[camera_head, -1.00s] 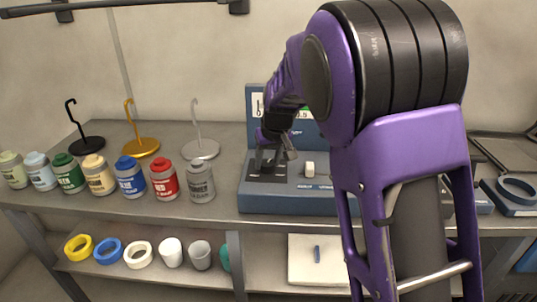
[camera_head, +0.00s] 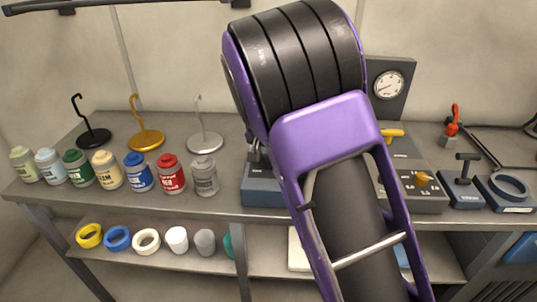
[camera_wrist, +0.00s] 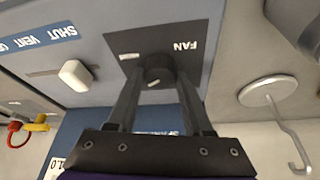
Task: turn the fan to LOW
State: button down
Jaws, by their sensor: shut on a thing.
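The fan knob (camera_wrist: 157,72) is a dark round knob on a black plate (camera_wrist: 190,40) marked FAN, which reads upside down in the wrist view. A light pointer mark shows on the knob; small side markings are too blurred to read. My gripper (camera_wrist: 155,80) is shut on the knob, one finger on each side. In the head view my arm hides the knob and most of the blue-grey panel (camera_head: 262,192); only part of my gripper shows above its left end.
A white slider (camera_wrist: 75,75) marked VENT and SHUT is beside the fan plate. A silver hook stand (camera_head: 205,143) and grey bottle (camera_head: 204,176) stand left of the panel. A gauge (camera_head: 388,84), yellow handle (camera_head: 392,133) and orange knob (camera_head: 424,179) are to the right.

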dwell(0.4)
jog(key=shift+c, duration=1.5)
grip_release()
jog(key=p+v, duration=0.1)
jog(key=v, duration=1.6)
jog(key=shift+s+r, duration=0.15)
jog(key=shift+a, duration=0.15)
